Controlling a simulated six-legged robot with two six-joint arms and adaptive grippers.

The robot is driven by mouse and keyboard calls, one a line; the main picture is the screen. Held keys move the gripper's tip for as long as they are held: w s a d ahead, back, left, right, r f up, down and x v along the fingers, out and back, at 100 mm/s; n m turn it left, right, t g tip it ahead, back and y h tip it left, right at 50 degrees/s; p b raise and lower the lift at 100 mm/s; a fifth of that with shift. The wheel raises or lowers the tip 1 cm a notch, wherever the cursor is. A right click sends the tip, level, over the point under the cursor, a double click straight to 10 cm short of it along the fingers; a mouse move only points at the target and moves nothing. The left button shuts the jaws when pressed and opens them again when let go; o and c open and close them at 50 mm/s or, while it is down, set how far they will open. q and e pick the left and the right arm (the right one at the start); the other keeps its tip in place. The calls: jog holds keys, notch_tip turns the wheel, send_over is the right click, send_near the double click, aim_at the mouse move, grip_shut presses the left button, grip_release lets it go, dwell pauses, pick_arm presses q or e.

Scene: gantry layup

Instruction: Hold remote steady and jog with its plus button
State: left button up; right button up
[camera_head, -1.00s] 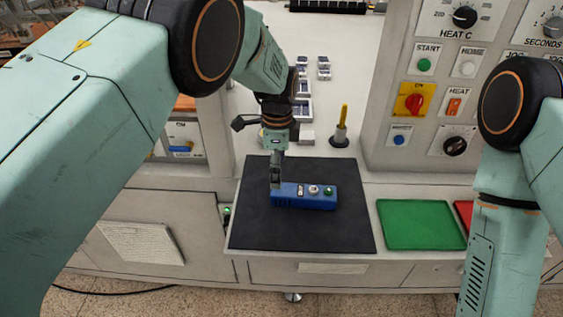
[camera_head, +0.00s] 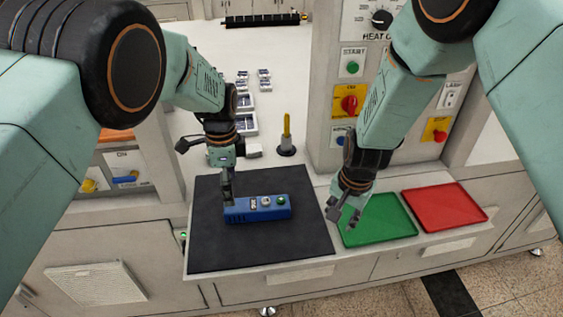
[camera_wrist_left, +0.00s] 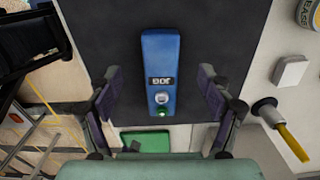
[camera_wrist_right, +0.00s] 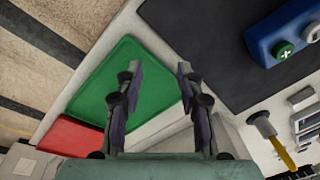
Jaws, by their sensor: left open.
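The blue remote (camera_head: 257,209) lies on the black mat (camera_head: 300,245). Its top has a small labelled panel, a pale button and a green button (camera_head: 281,200) at its right end. The green button bears a plus in the right wrist view (camera_wrist_right: 284,50). My left gripper (camera_head: 227,190) points down at the remote's left end. In the left wrist view its open fingers (camera_wrist_left: 159,75) lie on either side of the remote with gaps. My right gripper (camera_head: 346,214) is open and empty above the green tray (camera_head: 385,226), right of the remote.
A red tray (camera_head: 445,206) lies right of the green one. A yellow peg (camera_head: 287,133) on a dark base stands behind the mat. Small pale parts lie farther back. A control panel with knobs and buttons (camera_head: 352,62) rises behind the trays. The mat's front part is bare.

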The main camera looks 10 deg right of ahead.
aim_at(245, 209)
pick_arm(q)
jog(key=shift+w+a+f, duration=0.1)
jog(key=shift+w+a, duration=0.05)
jog(key=shift+a, duration=0.05)
jog(key=shift+d, duration=0.1)
jog(key=shift+s, duration=0.2)
jog(key=shift+f, duration=0.1)
notch_tip(245, 209, down, 6)
jog(key=shift+w+r, duration=0.1)
jog(key=shift+w, duration=0.05)
jog(key=shift+f, duration=0.85)
pick_arm(e)
jog(key=w+a+r+n+g, duration=0.1)
jog(key=w+a+r+n, duration=0.7)
jog(key=a, duration=0.5)
jog(key=shift+w+r+n+g, duration=0.3)
jog(key=shift+w+r+n, duration=0.1)
jog(key=shift+r+n, duration=0.7)
jog(key=shift+a+f, duration=0.1)
jog(key=shift+f, duration=0.05)
